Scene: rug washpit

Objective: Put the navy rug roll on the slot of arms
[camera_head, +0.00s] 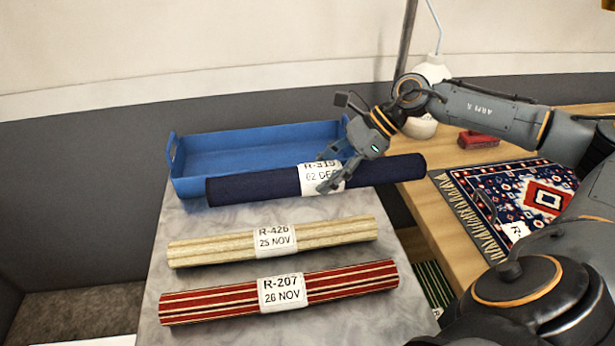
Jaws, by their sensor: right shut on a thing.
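The navy rug roll (258,187) lies level across the picture, in front of the blue tray's near wall. Its white label, partly covered, reads R-319, 02 DEC. My right gripper (338,176) comes down from the upper right and is shut on the roll near its label. The roll's right end reaches past the grey table's edge; I cannot tell whether the roll touches the table. My left gripper is not in view. I cannot make out a slot of arms.
The blue tray (240,150) looks empty. A cream roll (205,249) and a red striped roll (220,304) lie nearer on the grey marbled table (200,220). At right, a wooden table (430,215) bears a patterned rug (505,190), a red block (478,140) and a white jug (432,72).

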